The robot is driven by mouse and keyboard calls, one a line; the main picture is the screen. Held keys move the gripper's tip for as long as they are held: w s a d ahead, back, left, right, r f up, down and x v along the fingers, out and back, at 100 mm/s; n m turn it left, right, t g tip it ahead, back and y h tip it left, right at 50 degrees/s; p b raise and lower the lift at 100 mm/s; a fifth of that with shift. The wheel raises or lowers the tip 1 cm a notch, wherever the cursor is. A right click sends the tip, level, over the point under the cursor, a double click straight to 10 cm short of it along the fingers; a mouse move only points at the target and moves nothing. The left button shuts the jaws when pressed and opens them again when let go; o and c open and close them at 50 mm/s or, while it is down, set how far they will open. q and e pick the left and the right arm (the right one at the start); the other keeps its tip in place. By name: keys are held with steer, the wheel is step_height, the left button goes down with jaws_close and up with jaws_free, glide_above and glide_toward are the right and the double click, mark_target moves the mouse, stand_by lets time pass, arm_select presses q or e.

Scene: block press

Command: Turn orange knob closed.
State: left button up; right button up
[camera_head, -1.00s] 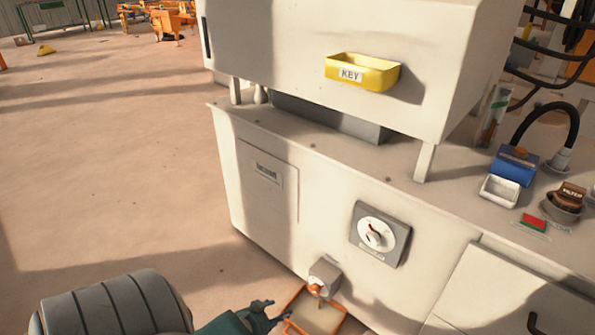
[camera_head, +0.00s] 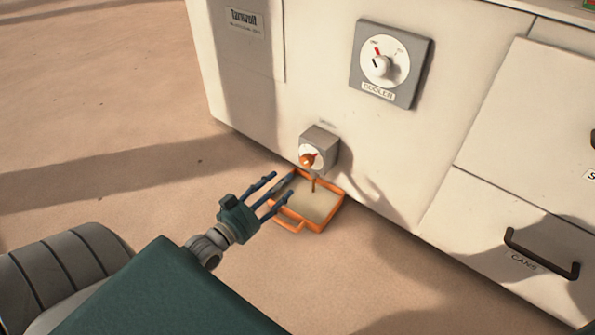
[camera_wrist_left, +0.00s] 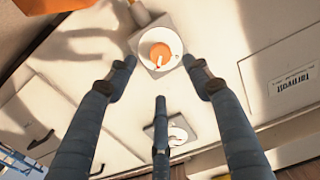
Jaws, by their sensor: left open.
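The orange knob (camera_head: 307,160) is on a small grey box low on the front of the white cabinet. In the left wrist view the orange knob (camera_wrist_left: 160,53) sits on a round white dial with a red mark beside it, ahead of the fingertips. My left gripper (camera_head: 275,190) is open and empty, just left of the knob and a little below it, with its fingers pointing toward it. In the left wrist view the open left gripper (camera_wrist_left: 158,80) has its fingers spread, apart from the knob. My right gripper is not in view.
An orange-rimmed tray (camera_head: 291,224) stands on the floor under the knob, below a small spout. A grey cooler dial (camera_head: 418,75) is higher on the cabinet (camera_head: 300,95). A drawer handle (camera_head: 540,254) juts out at right. The floor at left is clear.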

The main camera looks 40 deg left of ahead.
mark_target(305, 163)
arm_select(q)
steer(key=w+b, duration=0.1)
steer(key=w, duration=0.2)
steer(key=w+b, duration=0.4)
steer(key=w, duration=0.1)
steer(key=shift+w+d+f, duration=0.15)
steer(key=shift+w+d, duration=0.2)
steer(key=shift+w, duration=0.4)
steer(key=c, duration=1.1)
